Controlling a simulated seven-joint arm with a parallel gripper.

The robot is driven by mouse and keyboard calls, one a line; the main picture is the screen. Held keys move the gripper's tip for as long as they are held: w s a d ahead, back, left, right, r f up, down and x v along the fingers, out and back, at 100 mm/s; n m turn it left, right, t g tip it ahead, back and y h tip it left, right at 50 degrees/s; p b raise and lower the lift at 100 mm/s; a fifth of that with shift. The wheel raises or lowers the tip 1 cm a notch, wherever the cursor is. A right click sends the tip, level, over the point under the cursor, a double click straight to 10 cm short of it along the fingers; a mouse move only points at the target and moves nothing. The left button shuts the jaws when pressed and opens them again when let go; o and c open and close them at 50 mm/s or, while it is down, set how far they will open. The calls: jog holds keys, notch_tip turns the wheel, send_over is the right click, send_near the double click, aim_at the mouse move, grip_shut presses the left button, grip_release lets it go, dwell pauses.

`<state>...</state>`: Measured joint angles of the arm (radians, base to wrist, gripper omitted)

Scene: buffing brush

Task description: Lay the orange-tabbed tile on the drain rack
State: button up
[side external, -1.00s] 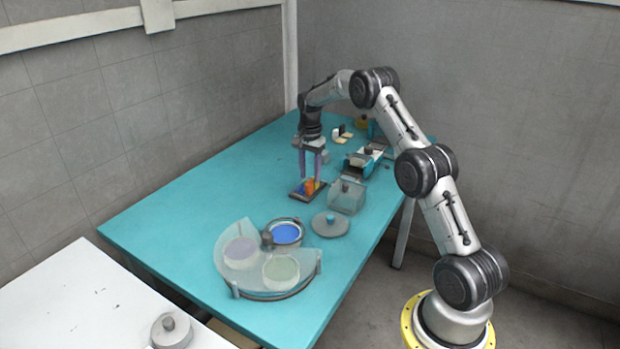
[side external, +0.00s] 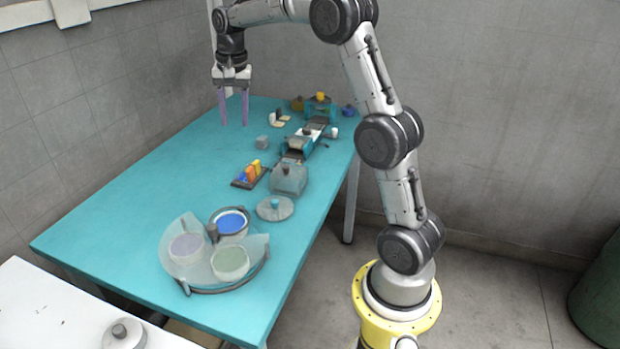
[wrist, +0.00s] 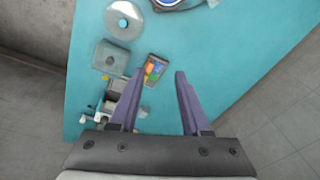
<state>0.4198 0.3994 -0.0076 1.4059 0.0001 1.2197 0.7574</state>
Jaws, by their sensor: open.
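A small dark holder (side external: 238,184) stands on the teal table with several coloured tabs upright in it. An orange tab (side external: 253,172) shows among them, beside yellow and blue ones. The same holder appears in the wrist view (wrist: 149,80), lined up between the fingertips but well below them. My gripper (side external: 234,124) is open and empty, raised high above the far left part of the table; its purple fingers point down. I cannot tell for certain which thing is the drain rack.
A round tray (side external: 262,268) with blue, lilac and green dishes under a partial clear cover stands in front. A grey disc lid (side external: 283,212), a clear knobbed box (side external: 289,180) and a teal-and-grey apparatus (side external: 308,140) line the right side.

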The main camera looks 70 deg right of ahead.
jog(key=s+a+r+n+t, duration=0.1)
jog(key=s+a+r+n, duration=0.25)
jog(key=s+a, duration=0.35)
jog(key=s+a+r+n+t, duration=0.2)
jog(key=s+a+n, duration=0.2)
jog(key=s+a, duration=0.3)
jog(key=s+a+f+n, duration=0.2)
jog(key=s+a+n, duration=0.1)
jog(key=s, duration=0.4)
jog(key=s+a+f+n+t, duration=0.1)
jog(key=s+a+f+n, duration=0.1)
jog(key=s, duration=0.5)
jog(key=shift+a+f+n+y, duration=0.3)
jog(key=shift+a+f+n, duration=0.15)
jog(key=shift+f, duration=0.4)
